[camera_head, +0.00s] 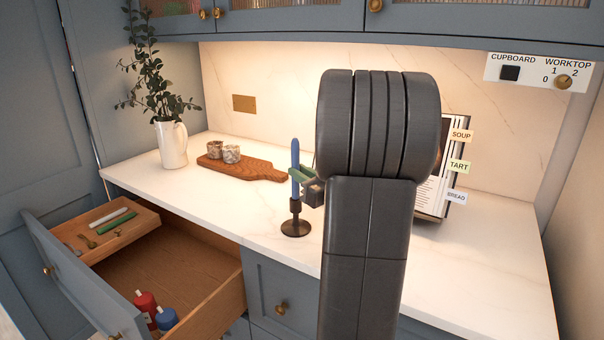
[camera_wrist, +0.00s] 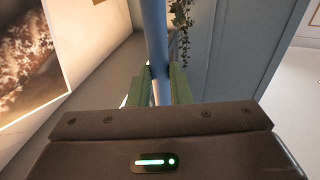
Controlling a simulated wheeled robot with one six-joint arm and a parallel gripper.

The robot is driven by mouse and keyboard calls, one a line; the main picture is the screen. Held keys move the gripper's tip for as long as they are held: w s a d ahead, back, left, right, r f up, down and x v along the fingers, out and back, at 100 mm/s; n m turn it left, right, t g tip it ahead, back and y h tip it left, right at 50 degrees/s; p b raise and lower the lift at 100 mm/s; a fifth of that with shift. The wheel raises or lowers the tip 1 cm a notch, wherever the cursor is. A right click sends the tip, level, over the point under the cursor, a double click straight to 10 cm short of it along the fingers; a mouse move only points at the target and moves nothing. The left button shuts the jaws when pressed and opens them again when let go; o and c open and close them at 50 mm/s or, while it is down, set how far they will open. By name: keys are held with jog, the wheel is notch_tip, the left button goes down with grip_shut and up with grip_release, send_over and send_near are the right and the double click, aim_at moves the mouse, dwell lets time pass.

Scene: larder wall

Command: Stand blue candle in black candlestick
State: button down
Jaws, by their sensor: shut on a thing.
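The blue candle (camera_head: 295,160) stands upright above the black candlestick (camera_head: 295,226) on the worktop. Its lower end meets the candlestick's cup in the head view; I cannot tell how deep it sits. My gripper (camera_head: 299,176) is shut on the candle, with its green fingers at the candle's lower half. In the wrist view the candle (camera_wrist: 156,45) rises between the two fingers (camera_wrist: 161,86). The candlestick does not show in the wrist view. My arm hides part of the worktop to the right.
A wooden board (camera_head: 246,168) with two small cups lies at the left, near a white jug (camera_head: 172,146) of leaves. A recipe book (camera_head: 432,190) stands behind my arm. Below, an open drawer (camera_head: 216,289) holds a tray (camera_head: 142,226) with candles, and red and blue items.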

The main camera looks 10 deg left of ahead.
jog(key=shift+f+b, duration=1.25)
jog(key=shift+f, duration=0.3)
jog(key=c, duration=1.3)
grip_release()
jog(key=shift+o, duration=0.2)
jog(key=v, duration=1.3)
jog(key=shift+s+d, duration=0.2)
jog(key=shift+d, duration=0.15)
jog(key=shift+w+a, duration=0.1)
jog(key=x, duration=1.3)
jog(key=shift+w+a, duration=0.15)
jog(key=shift+a, duration=0.1)
jog(key=shift+r, duration=0.1)
